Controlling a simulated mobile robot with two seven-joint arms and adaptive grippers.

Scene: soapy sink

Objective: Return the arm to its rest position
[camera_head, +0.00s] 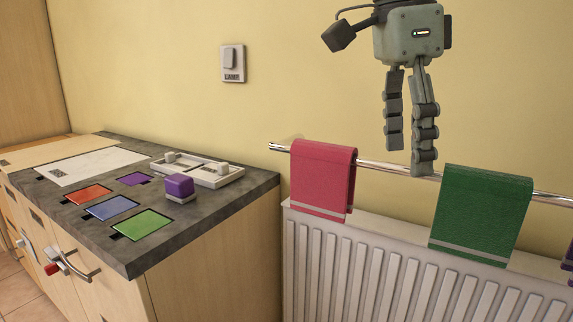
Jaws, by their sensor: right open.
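My right gripper (408,160) hangs at the upper right, its fingers pointing down and apart. It is open and nothing is between its fingers. The fingers are in front of the wall and the towel rail, in the picture between the red towel and the green towel. I cannot tell how close the fingertips are to the rail. My left gripper is out of view.
A red towel (322,180) and a green towel (481,215) hang on the rail (384,167) above a white radiator (350,260). At left, a counter (222,205) holds a purple block (179,187), a white tray (215,181) and coloured squares. A switch (232,62) is on the wall.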

